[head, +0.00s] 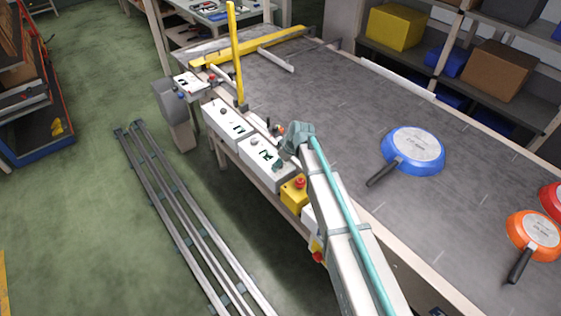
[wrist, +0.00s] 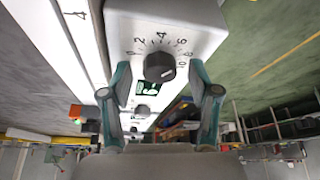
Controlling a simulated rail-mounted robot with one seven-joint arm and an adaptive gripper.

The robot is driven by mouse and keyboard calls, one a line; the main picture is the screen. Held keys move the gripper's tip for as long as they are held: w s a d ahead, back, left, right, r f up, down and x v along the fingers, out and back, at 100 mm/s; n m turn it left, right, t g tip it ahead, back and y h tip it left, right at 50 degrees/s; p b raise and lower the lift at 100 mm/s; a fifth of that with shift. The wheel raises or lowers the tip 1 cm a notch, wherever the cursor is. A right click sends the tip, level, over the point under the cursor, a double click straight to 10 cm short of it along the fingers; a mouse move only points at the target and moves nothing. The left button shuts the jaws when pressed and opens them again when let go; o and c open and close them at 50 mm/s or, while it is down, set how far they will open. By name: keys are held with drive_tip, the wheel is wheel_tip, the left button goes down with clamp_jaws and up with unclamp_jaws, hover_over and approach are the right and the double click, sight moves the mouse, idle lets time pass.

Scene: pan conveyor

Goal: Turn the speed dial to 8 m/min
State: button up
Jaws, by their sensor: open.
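The black speed dial (wrist: 163,66) is on the face of a white control box (wrist: 165,18) in the wrist view. Its printed scale runs 0, 2, 4, 6, 8, 10; the pointer's exact setting is hard to read. My gripper (wrist: 160,72) is open, with one teal finger on each side of the dial and gaps to it. In the head view my gripper (head: 280,162) is at the white control boxes along the conveyor's near edge; the dial there is hidden or too small to make out.
The grey conveyor (head: 320,110) carries a blue pan (head: 415,148), an orange pan (head: 535,232) and a red pan at the right edge. A yellow box with a red button (head: 296,190) sits beside the white boxes. A yellow post (head: 236,55) stands farther along. Metal rails lie on the floor.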

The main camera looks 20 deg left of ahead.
drive_tip(key=c, duration=1.2)
drive_tip(key=shift+o, duration=0.2)
drive_tip(key=shift+f+b, duration=0.1)
drive_tip(key=shift+b, duration=0.25)
drive_tip(key=shift+s+m, duration=0.1)
drive_tip(key=shift+m, duration=0.3)
drive_tip(key=m+t+b, duration=0.1)
drive_tip(key=m+b, duration=0.1)
drive_tip(key=shift+s+m+h+b, duration=0.1)
drive_tip(key=shift+m+h+b, duration=0.2)
drive_tip(key=shift+m+b, duration=0.1)
drive_tip(key=shift+a+m+t+h+b, duration=0.1)
drive_tip(key=shift+m+t+h+b, duration=0.3)
drive_tip(key=shift+m, duration=0.6)
drive_tip(key=shift+a+m+t+h+b, duration=0.1)
drive_tip(key=shift+m+t+h+b, duration=0.3)
drive_tip(key=shift+m, duration=0.6)
